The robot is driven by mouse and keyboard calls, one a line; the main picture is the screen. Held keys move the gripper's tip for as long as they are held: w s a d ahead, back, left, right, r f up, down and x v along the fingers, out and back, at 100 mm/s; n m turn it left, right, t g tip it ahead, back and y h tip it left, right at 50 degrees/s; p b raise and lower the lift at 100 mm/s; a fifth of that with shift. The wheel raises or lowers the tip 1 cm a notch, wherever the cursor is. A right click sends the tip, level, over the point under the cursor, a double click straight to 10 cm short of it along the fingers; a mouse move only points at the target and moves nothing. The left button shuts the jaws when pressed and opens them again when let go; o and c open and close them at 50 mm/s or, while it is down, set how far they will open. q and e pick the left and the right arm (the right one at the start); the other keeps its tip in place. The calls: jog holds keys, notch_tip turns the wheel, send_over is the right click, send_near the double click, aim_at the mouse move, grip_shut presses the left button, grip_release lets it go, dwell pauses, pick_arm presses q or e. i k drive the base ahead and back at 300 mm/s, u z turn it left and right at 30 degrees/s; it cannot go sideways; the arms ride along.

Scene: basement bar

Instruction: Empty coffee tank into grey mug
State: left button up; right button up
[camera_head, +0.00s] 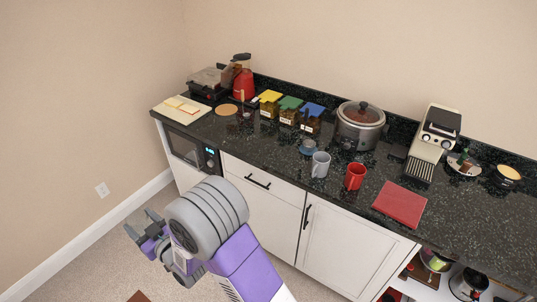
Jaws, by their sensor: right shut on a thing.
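The grey mug (320,165) stands upright on the dark counter, left of a red mug (355,177). A beige coffee machine (438,138) stands at the back right of the counter. I cannot make out a separate coffee tank. My right gripper (139,222) is at the lower left, in front of the cabinets and well away from the grey mug. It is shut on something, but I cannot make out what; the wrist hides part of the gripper. My left gripper is not in view.
A small blue-grey item (308,147) lies behind the grey mug. Open floor lies left of the cabinets.

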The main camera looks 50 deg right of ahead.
aim_at(321, 160)
jog(key=z, duration=1.4)
